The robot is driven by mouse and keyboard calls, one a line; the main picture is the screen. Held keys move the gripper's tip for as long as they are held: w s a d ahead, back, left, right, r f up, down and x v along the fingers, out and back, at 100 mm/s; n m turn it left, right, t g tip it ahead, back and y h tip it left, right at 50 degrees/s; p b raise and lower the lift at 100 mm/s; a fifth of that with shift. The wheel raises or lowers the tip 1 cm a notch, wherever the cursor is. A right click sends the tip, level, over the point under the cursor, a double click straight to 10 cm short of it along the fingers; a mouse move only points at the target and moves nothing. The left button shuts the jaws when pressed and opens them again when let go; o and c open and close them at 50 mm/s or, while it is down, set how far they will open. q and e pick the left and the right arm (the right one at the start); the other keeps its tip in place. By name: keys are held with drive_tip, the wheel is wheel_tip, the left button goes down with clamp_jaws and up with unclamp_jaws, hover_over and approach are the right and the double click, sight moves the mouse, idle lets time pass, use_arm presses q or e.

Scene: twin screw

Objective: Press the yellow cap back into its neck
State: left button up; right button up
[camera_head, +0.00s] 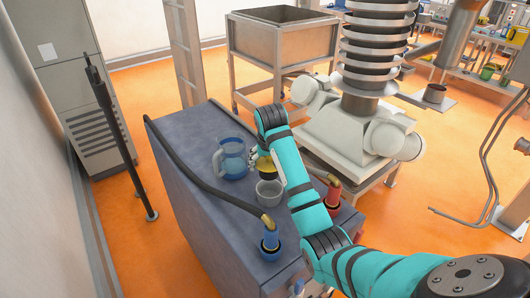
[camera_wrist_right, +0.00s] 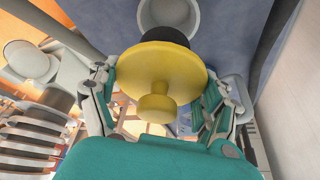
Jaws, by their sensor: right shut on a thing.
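The yellow cap (camera_head: 266,166) is a round disc with a knob. It is held by my right gripper (camera_head: 258,157) above the blue-grey cabinet top. In the right wrist view the yellow cap (camera_wrist_right: 158,68) fills the middle, with a finger of my right gripper (camera_wrist_right: 160,90) on each side. A dark plug part (camera_wrist_right: 165,36) shows beyond the cap's edge. The open grey neck (camera_head: 268,192) stands just below the cap in the head view. Its pale rim (camera_wrist_right: 168,8) shows beyond the cap in the wrist view, apart from it. My left gripper is out of view.
A blue jug (camera_head: 231,160) stands beside the neck on the cabinet top (camera_head: 195,140). A dark hose runs across the top to a blue fitting (camera_head: 270,240). A red fitting (camera_head: 332,196) is to the right, past my right arm.

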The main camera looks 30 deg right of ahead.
sight(269, 173)
drive_tip(key=shift+s+f, duration=0.45)
drive_tip(key=shift+f, duration=0.2)
drive_tip(key=shift+w+f, duration=0.2)
drive_tip(key=shift+f, duration=0.95)
drive_tip(key=shift+s+a+f, duration=0.15)
drive_tip(key=shift+s+f, duration=0.05)
drive_tip(key=shift+f, duration=0.35)
drive_tip(key=shift+f+b, duration=0.45)
drive_tip(key=shift+f, duration=0.75)
drive_tip(key=shift+f, duration=0.2)
drive_tip(key=shift+f, duration=0.45)
drive_tip(key=shift+s+f, duration=0.1)
drive_tip(key=shift+f, duration=0.1)
